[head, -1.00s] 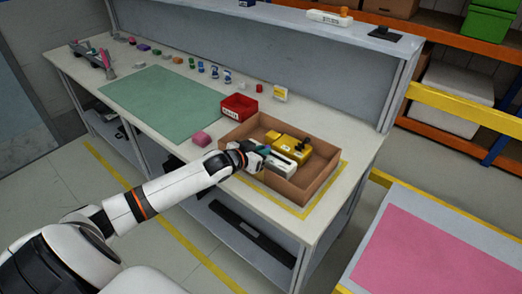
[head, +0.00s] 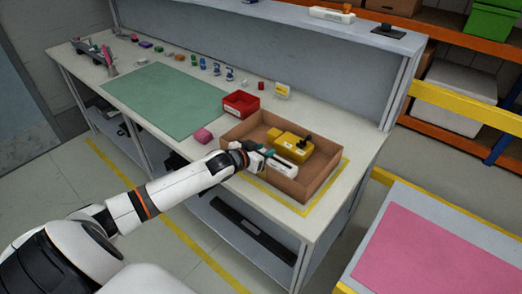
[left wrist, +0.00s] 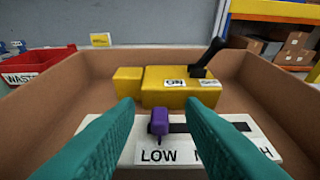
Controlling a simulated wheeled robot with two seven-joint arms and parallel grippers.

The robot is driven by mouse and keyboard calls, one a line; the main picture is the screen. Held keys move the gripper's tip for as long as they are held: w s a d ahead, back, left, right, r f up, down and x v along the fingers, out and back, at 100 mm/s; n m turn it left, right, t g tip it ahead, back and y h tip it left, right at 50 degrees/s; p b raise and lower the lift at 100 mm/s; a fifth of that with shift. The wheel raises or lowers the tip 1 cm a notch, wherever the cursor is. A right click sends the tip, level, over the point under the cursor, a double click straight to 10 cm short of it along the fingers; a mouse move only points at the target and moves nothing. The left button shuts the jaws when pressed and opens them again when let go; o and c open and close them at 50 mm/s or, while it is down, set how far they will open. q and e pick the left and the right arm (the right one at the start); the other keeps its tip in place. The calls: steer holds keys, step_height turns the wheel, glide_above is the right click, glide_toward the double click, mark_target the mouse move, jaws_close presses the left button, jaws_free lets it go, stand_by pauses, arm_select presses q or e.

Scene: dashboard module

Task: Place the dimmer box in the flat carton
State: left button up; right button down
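The dimmer box (head: 284,169) is white and lies inside the brown flat carton (head: 318,186), along its front side. In the left wrist view the dimmer box (left wrist: 158,155) shows a purple slider knob (left wrist: 159,122), a dark slot and the word LOW. My left gripper (head: 267,153) is over the carton at the dimmer box. Its teal fingers (left wrist: 160,108) are apart, one on each side of the knob, with gaps to it. Part of the box is hidden behind the fingers. My right gripper is not in view.
A yellow switch box (head: 290,143) with a black lever stands behind the dimmer box in the carton. A red bin (head: 240,104) and a pink block (head: 202,135) are beside the carton. A green mat (head: 165,102) covers the bench to the left.

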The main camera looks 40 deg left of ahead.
arm_select(q)
steer(key=shift+r, duration=0.3)
steer(key=d+v, duration=0.1)
steer(key=v, duration=1.1)
steer(key=shift+a+r, duration=0.35)
steer(key=shift+a, duration=0.1)
steer(key=shift+f, duration=0.1)
steer(key=s+d+f+g+y, duration=0.1)
steer(key=s+d+f+g, duration=0.3)
steer(key=s+d+f, duration=0.4)
steer(key=s+d+f+m+g, duration=0.1)
steer(key=s+d+f+g, duration=0.15)
steer(key=s+d, duration=0.35)
steer(key=s+d+f+g, duration=0.1)
steer(key=s+d+g, duration=0.25)
steer(key=s, duration=0.55)
step_height(320, 180, down, 28)
steer(key=s+g, duration=0.1)
steer(key=s+a+f+g, duration=0.1)
steer(key=s+a+f, duration=0.1)
steer(key=s+f, duration=1.2)
steer(key=shift+s+a+f, duration=0.15)
steer(key=shift+s+f, duration=0.25)
steer(key=shift+s, duration=0.8)
